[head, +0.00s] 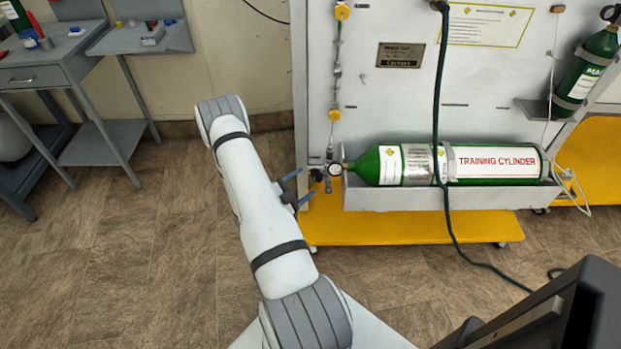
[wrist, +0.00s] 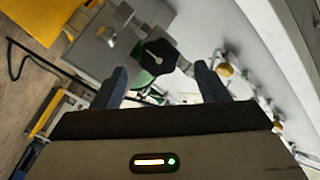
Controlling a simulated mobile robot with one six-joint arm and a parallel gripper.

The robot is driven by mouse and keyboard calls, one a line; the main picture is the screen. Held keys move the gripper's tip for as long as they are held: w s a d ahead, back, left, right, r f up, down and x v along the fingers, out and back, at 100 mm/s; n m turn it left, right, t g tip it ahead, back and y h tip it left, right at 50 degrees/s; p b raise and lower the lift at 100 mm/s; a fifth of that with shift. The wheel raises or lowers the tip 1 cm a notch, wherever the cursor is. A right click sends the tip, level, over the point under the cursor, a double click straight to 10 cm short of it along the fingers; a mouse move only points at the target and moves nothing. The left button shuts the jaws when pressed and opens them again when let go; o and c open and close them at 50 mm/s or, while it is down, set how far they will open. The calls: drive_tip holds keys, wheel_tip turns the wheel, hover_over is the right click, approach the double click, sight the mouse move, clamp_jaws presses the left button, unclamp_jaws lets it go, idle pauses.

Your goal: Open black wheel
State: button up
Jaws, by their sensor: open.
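The black wheel (wrist: 158,57) shows in the wrist view as a dark, many-sided knob with a pale pointer mark. It lies just beyond the space between my fingertips, slightly above their middle. My gripper (wrist: 160,70) is open, one finger on each side, with nothing held. In the head view my gripper (head: 299,187) points toward the small dark wheel (head: 316,174) on the valve fittings, close to its left. A visible gap separates the fingers from the wheel in the wrist view. The wheel's far side and stem are hidden.
The green training cylinder (head: 500,164) lies in a metal tray (head: 440,198) right of a round gauge (head: 335,169). A yellow base (head: 420,229) sits below. A dark hose (head: 437,110) hangs in front. Grey benches (head: 75,62) stand left; open floor (head: 130,260) lies left of my arm.

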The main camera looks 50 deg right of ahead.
drive_tip(key=shift+w+a, duration=0.2)
drive_tip(key=shift+a, duration=1.45)
drive_tip(key=s+a+r+m+g+y+p, duration=0.25)
drive_tip(key=a+r+m+y, duration=0.2)
drive_tip(key=r+m, duration=0.8)
drive_tip(key=s+a+r+m+g+y+p, duration=0.1)
drive_tip(key=a+r+m+g+y+p, duration=0.25)
drive_tip(key=r+m, duration=0.85)
drive_tip(key=s+a+r+m+t+y+p, duration=0.3)
drive_tip(key=a+r+m, duration=0.6)
drive_tip(key=a+r, duration=0.3)
drive_tip(key=s+a+r+m+t+y+p, duration=0.3)
drive_tip(key=a+r+m+t+y, duration=0.3)
drive_tip(key=a+r+m, duration=0.4)
drive_tip(key=a+r+t+p, duration=0.1)
drive_tip(key=a, duration=0.2)
drive_tip(key=shift+s+a+r+t+y+p, duration=0.25)
drive_tip(key=shift+r+t+y+p, duration=0.15)
